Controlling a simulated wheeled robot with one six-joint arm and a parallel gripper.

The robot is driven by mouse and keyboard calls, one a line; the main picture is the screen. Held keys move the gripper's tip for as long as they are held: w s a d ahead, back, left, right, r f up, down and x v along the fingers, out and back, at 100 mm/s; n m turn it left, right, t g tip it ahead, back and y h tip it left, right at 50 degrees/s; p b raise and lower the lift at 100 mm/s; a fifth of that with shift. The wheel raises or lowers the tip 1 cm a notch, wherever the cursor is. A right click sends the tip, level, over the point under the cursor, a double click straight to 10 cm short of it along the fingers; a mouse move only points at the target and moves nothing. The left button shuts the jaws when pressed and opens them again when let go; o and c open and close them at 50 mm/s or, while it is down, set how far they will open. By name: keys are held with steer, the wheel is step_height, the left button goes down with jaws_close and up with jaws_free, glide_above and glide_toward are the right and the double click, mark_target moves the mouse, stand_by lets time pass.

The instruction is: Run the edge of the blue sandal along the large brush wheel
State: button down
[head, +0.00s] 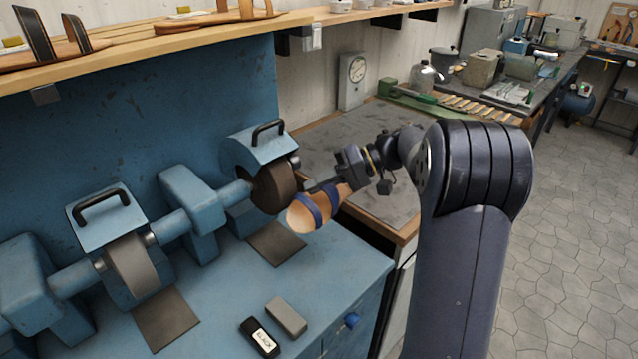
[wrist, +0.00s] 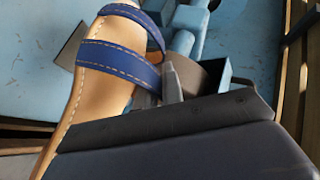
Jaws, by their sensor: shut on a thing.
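The sandal with blue straps and a tan sole (head: 305,214) is in my gripper (head: 328,187), which is shut on it. In the head view the sandal is close in front of the large dark brush wheel (head: 274,188), under a blue hood with a black handle. I cannot tell whether its edge touches the wheel. In the wrist view the sandal (wrist: 108,65) fills the left side, with two blue straps and pale stitching. The brush wheel (wrist: 196,78) shows partly behind my finger there.
A second, grey wheel (head: 131,265) sits to the left on the same blue machine. A black labelled bottle (head: 260,337) and a grey block (head: 286,316) lie on the blue bench top. A wooden shelf (head: 130,45) with sandals runs above. A grey-topped table (head: 350,150) stands behind my gripper.

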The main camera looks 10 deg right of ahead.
steer(key=shift+w+d+r, duration=0.1)
steer(key=shift+w+d, duration=0.1)
steer(key=shift+d, duration=0.1)
steer(key=shift+w+d+p, duration=0.35)
steer(key=shift+d+p, duration=0.05)
steer(key=shift+p, duration=0.1)
steer(key=shift+s+d+b, duration=0.15)
steer(key=shift+s+b, duration=0.15)
steer(key=shift+b, duration=0.2)
stand_by(0.6)
steer(key=shift+w+a, duration=0.2)
steer(key=shift+w, duration=0.1)
stand_by(0.9)
steer(key=shift+w+d, duration=0.15)
steer(key=shift+d, duration=0.1)
stand_by(0.3)
steer(key=shift+w+d+p, duration=0.3)
steer(key=shift+d+p, duration=0.05)
steer(key=shift+p, duration=0.1)
steer(key=shift+w+a+r, duration=0.1)
steer(key=shift+w, duration=0.15)
stand_by(1.8)
steer(key=shift+s, duration=0.1)
